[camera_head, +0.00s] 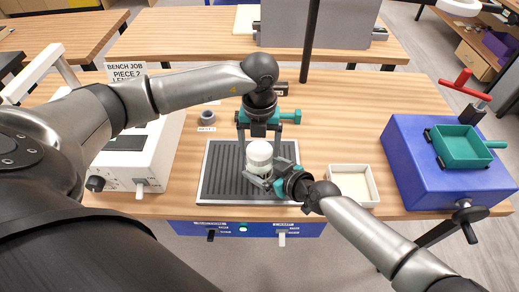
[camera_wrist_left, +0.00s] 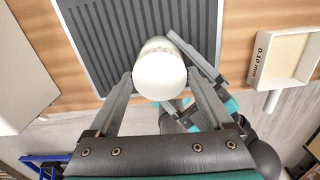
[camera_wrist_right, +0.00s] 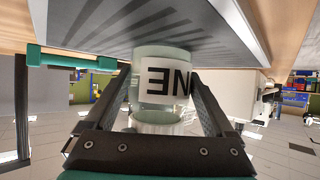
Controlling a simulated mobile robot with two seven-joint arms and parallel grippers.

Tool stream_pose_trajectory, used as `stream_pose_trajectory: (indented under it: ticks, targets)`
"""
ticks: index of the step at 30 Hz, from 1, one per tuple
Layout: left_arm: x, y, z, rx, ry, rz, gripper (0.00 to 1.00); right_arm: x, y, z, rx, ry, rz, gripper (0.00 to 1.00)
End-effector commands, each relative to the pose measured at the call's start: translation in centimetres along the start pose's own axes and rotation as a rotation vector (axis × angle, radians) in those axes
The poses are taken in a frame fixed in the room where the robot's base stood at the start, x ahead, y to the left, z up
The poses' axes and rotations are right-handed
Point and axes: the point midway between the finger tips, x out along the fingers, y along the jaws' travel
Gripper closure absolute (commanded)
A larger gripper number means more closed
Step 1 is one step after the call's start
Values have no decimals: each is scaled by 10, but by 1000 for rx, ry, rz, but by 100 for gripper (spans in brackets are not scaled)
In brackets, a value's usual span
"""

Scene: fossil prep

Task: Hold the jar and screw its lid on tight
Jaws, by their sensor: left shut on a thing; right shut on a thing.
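The jar (camera_head: 268,183) stands upright on the ribbed dark mat (camera_head: 220,180), and its white round lid (camera_head: 259,149) is on top. In the left wrist view the lid (camera_wrist_left: 160,75) shows from above. My left gripper (camera_head: 259,143) comes down from above, with one finger on each side of the lid, shut on it. My right gripper (camera_head: 268,177) reaches in low from the right and is shut on the jar body. In the right wrist view the jar (camera_wrist_right: 163,85) sits between the fingers, its label upside down. The seam between lid and jar is not clear.
A cream tray (camera_head: 353,170) lies right of the mat. A blue box with a green tray (camera_head: 461,147) stands farther right. A white machine (camera_head: 130,160) is at left. A grey ring (camera_head: 207,117) lies behind the mat, and a dark pole (camera_head: 310,40) rises behind.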

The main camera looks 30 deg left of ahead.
Motion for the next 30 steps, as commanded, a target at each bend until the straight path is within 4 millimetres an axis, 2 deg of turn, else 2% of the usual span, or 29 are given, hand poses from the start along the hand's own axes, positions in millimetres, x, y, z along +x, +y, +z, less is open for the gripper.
stream_pose_trajectory:
  ticks: [14,15,19,26,30]
  targets:
    - [0,1,1,798,-1,4,100,0,0,0,0,1,0,100]
    - [0,1,1,842,0,3,15,0,0,0,0,1,0,100]
    - [1,1,0,830,0,3,0,0,0,0,0,1,0,100]
    - [0,0,0,829,1,2,0,0,0,0,0,0,0,100]
    - [-13,0,1,827,-3,0,0,0,0,0,0,0,0,100]
